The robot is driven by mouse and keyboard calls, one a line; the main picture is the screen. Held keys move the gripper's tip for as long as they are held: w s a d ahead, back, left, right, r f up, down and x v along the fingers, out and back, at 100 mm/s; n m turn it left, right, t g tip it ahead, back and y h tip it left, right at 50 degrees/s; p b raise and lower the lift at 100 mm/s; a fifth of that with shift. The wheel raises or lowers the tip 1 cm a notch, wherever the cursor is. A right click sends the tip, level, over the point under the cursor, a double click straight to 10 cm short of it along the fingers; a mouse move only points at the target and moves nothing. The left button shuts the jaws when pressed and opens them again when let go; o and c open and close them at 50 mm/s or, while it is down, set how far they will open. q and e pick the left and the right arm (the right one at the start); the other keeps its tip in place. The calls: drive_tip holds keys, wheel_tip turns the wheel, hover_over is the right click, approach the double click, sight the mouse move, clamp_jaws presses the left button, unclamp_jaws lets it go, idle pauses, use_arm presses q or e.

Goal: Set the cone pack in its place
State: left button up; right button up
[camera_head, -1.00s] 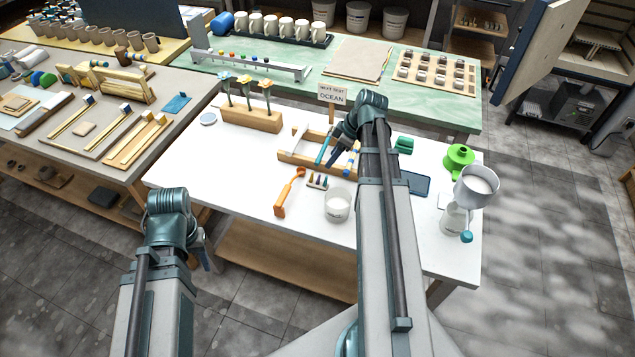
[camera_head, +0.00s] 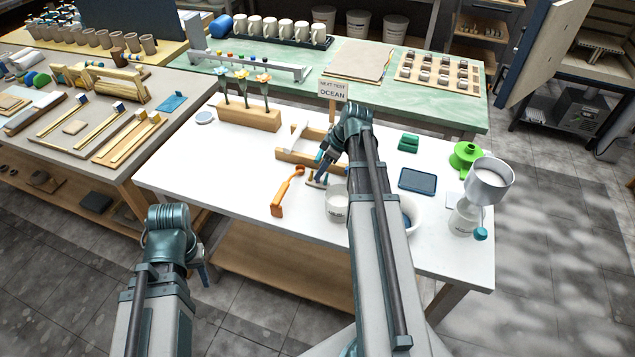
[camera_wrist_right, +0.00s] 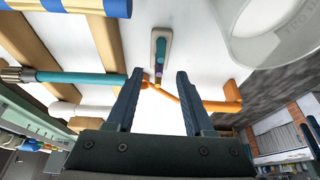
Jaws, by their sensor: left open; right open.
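The cone pack (camera_head: 315,183), a small pale strip holding several dark and coloured cones, stands on the white table between the orange tool and a white cup. In the right wrist view the cone pack (camera_wrist_right: 161,50) lies just beyond the fingertips, roughly in line with the gap between them. My right gripper (camera_head: 322,168) is open and empty, close to the pack; its two fingers (camera_wrist_right: 159,78) show apart in the wrist view. In the head view my right arm hides part of the table. My left gripper (camera_head: 205,275) is low, off the table's front edge, and mostly hidden by its wrist.
An orange tool (camera_head: 278,205) lies left of the pack; a white cup (camera_head: 337,206) stands close on its right. A wooden rack (camera_head: 290,150) with tools lies behind. A white bowl (camera_head: 412,216), dark tablet (camera_head: 418,181) and green funnel (camera_head: 466,156) are further right. The table's left front is clear.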

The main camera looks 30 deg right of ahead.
sight(318, 182)
drive_tip(key=b+x, duration=0.3)
drive_tip(key=x, duration=0.1)
drive_tip(key=shift+f, duration=0.15)
clamp_jaws()
